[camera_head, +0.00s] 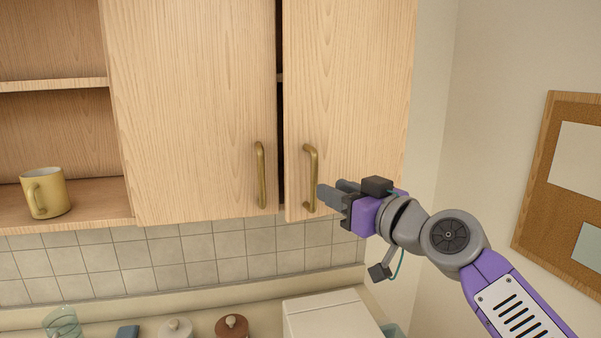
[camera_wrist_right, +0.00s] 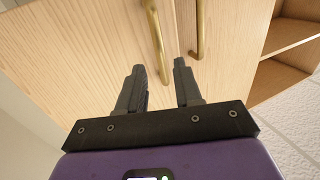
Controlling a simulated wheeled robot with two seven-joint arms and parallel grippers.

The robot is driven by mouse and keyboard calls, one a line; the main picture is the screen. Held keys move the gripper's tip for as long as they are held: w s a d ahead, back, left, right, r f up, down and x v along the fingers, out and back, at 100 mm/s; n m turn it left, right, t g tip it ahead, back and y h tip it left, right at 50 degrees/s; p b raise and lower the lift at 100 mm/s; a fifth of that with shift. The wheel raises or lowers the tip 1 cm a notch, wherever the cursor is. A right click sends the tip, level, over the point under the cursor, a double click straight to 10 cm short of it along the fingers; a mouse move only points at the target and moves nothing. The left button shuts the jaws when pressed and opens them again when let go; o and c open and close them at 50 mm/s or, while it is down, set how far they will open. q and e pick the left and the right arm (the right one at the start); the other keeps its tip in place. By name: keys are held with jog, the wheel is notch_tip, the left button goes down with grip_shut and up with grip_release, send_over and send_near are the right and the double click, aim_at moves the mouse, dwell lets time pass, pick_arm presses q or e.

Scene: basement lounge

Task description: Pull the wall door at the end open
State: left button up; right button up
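The end wall door (camera_head: 345,90) is the light wood cabinet door at the right end of the wall cupboard. A dark gap shows along its left edge, so it stands slightly ajar. Its upright brass handle (camera_head: 310,178) is near its lower left corner. My right gripper (camera_head: 328,188) is just right of this handle, near its lower part. In the right wrist view, the fingers (camera_wrist_right: 158,65) are apart, and the end of the handle (camera_wrist_right: 155,38) shows between the fingertips. I cannot tell whether they touch it. My left gripper is not in view.
The neighbouring door (camera_head: 190,110) is shut, with its own brass handle (camera_head: 260,175) close by. Open shelves at left hold a yellow mug (camera_head: 45,192). Below are a white box (camera_head: 332,315) and lidded jars (camera_head: 231,327). A corkboard (camera_head: 560,180) hangs on the right wall.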

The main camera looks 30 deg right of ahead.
aim_at(316, 180)
jog(key=w, duration=0.2)
jog(key=w+p, duration=0.1)
jog(key=w, duration=0.1)
jog(key=shift+a+r, duration=0.3)
jog(key=shift+w+a+f+p, duration=0.15)
jog(key=shift+w+p, duration=0.2)
jog(key=shift+w, duration=1.15)
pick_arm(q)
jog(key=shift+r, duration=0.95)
pick_arm(e)
jog(key=shift+s, duration=0.1)
grip_shut()
